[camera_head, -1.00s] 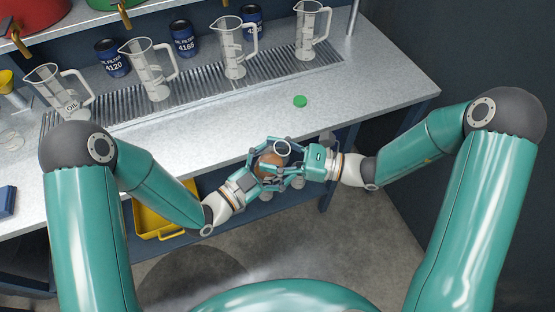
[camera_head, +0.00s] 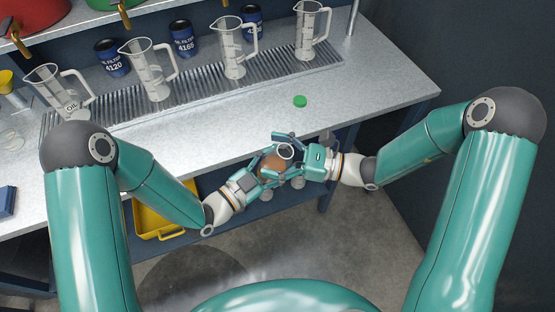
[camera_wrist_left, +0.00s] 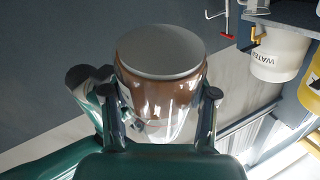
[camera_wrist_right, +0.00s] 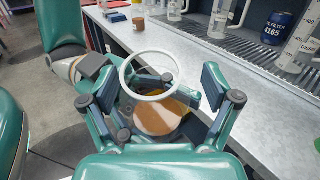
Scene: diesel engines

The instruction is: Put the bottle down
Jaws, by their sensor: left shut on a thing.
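The bottle (camera_head: 270,165), clear with brown contents and an open white ring at its mouth (camera_wrist_right: 150,75), is held over the bench's front edge. My left gripper (camera_head: 264,168) is shut on it. In the left wrist view, its fingers press on both sides of the brown body (camera_wrist_left: 160,95), below a flat grey disc. My right gripper (camera_wrist_right: 160,92) is open, with its fingers spread on either side of the bottle's mouth and apart from it. In the head view, my right gripper (camera_head: 290,153) is just right of the bottle.
The metal bench (camera_head: 220,140) has clear room in front of its grated strip (camera_head: 205,92). A green cap (camera_head: 300,101) lies there. Several clear jugs (camera_head: 233,48) and blue oil filters (camera_head: 183,39) stand at the back. A yellow tray (camera_head: 155,218) is below the bench.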

